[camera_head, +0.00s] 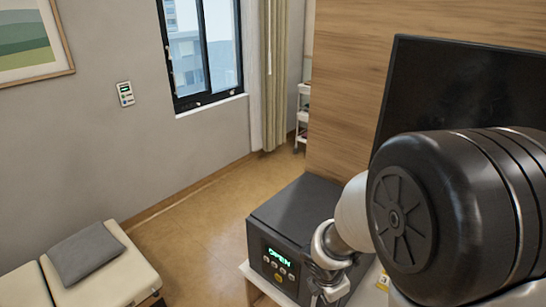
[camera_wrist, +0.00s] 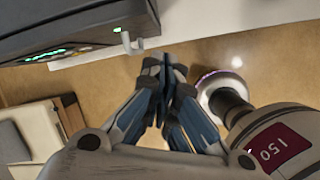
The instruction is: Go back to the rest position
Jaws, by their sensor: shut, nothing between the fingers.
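My gripper (camera_wrist: 166,68) shows in the wrist view with its dark and blue-grey fingers together and nothing between them. It is over the tan floor, just off the front edge of a white surface. In the head view my gripper (camera_head: 328,288) is low in the picture, in front of the dark box's right side, and partly hidden by my arm. The dark box (camera_head: 300,205) has a lit green "OPEN" display on its front. In the wrist view the box (camera_wrist: 70,22) is at the upper left, apart from my fingers.
The box stands on a white-topped table (camera_head: 246,270). A white hook-like part (camera_wrist: 128,42) sticks out by the box. A black screen (camera_head: 440,85) is behind my arm. A cream couch with a grey cushion (camera_head: 86,254) stands lower left. Floor (camera_head: 195,225) between is clear.

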